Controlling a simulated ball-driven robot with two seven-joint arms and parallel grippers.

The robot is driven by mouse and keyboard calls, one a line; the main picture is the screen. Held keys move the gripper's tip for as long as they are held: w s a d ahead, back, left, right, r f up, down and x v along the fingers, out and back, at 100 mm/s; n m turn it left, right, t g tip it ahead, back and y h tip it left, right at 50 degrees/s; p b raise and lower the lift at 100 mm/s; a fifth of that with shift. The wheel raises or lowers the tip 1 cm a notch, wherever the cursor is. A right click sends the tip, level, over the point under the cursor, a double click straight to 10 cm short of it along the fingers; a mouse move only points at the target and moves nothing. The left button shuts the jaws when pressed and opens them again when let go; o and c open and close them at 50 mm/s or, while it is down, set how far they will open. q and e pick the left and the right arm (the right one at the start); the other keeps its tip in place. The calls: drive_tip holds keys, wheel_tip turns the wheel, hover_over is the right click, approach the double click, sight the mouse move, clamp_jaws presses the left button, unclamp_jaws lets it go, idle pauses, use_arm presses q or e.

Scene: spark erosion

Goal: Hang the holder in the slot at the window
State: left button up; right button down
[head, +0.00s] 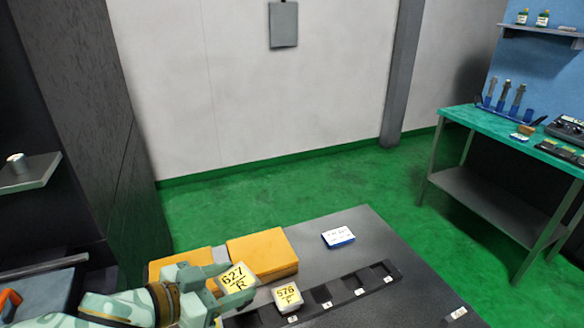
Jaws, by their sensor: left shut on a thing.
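My left gripper (222,289) comes in from the lower left and is shut on a holder with a pale plate marked 627 F (237,278). It holds this holder tilted near the left end of a black slotted rack (345,289). A second holder marked 576 F (287,297) sits at the rack, just right of the held one. The square slots to its right look empty. I cannot make out which slot is at a window. My right gripper is not in view.
A yellow block (263,252) lies behind the held holder, with another partly hidden to its left. A white and blue box (338,237) lies on the grey bench (375,240). A green-topped workbench (480,124) stands at right. A dark cabinet (85,110) stands at left.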

sight(228, 273)
use_arm(q)
drive_tip(key=r+n+t+y, duration=0.1)
drive_tip(key=r, duration=0.1)
drive_tip(key=w+r+n+y, duration=0.1)
drive_tip(key=r, duration=0.1)
drive_tip(key=w+r+n+t+y, duration=0.1)
drive_tip(key=r, duration=0.1)
drive_tip(key=shift+w+a+r+n+t, duration=0.2)
drive_tip(key=shift+a+n+t, duration=0.1)
drive_tip(key=shift+a, duration=0.1)
drive_tip(key=s+a+f+n+t+y, duration=0.1)
drive_tip(key=s+a+f+n+y, duration=0.1)
drive_tip(key=a+n+y, duration=0.3)
drive_tip(key=a+f+y, duration=0.1)
drive_tip(key=a+y, duration=0.1)
drive_tip(key=a, duration=0.2)
drive_tip(key=shift+s+f+n+t, duration=0.2)
drive_tip(key=shift+f+n+t, duration=0.05)
drive_tip(key=shift+n+t, duration=0.15)
